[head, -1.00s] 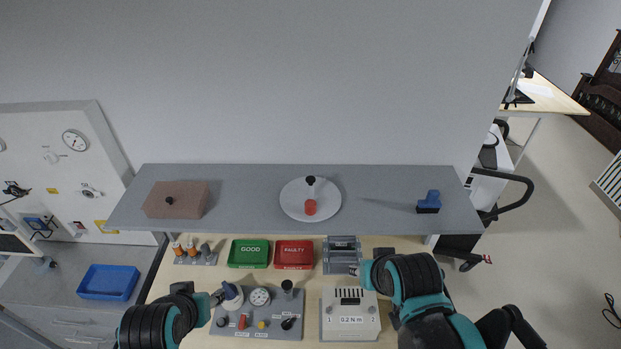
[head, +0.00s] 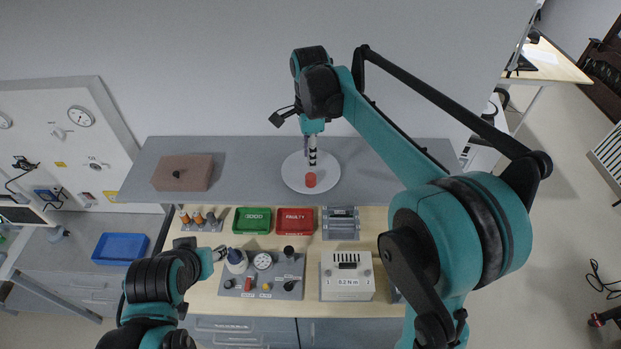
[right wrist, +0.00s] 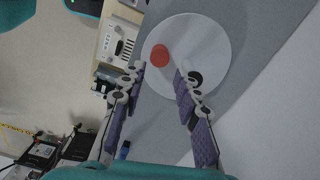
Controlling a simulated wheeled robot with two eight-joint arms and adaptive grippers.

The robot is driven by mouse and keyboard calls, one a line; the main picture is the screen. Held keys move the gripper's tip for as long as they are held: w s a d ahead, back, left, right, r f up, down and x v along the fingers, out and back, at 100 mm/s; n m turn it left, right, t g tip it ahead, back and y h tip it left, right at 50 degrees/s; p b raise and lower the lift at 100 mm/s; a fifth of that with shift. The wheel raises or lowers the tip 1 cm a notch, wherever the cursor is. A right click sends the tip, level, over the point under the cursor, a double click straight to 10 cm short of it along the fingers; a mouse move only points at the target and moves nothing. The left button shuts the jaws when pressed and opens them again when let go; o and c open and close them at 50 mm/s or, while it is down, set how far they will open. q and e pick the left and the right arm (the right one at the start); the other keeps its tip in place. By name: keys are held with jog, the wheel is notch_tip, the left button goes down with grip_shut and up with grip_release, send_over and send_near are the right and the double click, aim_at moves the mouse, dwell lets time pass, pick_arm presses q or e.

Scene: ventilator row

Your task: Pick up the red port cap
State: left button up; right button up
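The red port cap (head: 310,180) sits on a round white plate (head: 290,178) on the grey shelf. In the right wrist view the red cap (right wrist: 160,55) lies beyond and left of the gap between the fingertips. My right gripper (right wrist: 158,70) is open and empty, with purple pads. In the head view my right gripper (head: 312,158) hangs over the plate, just behind the cap. My left gripper (head: 221,254) is low, beside a white conical thing; its fingers are too small to read.
A brown block (head: 190,172) sits at the shelf's left. A green tray (head: 252,220) and a red tray (head: 294,221) stand on the bench below the shelf, with a grey control panel (head: 270,290) and a pale box (head: 347,283) in front. The wall is close behind the shelf.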

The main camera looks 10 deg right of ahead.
aim_at(312, 176)
jog(key=f, duration=0.3)
jog(key=f+p, duration=0.1)
jog(key=f, duration=0.3)
jog(key=shift+d+f, duration=0.2)
jog(key=shift+f, duration=0.1)
jog(key=c, duration=0.4)
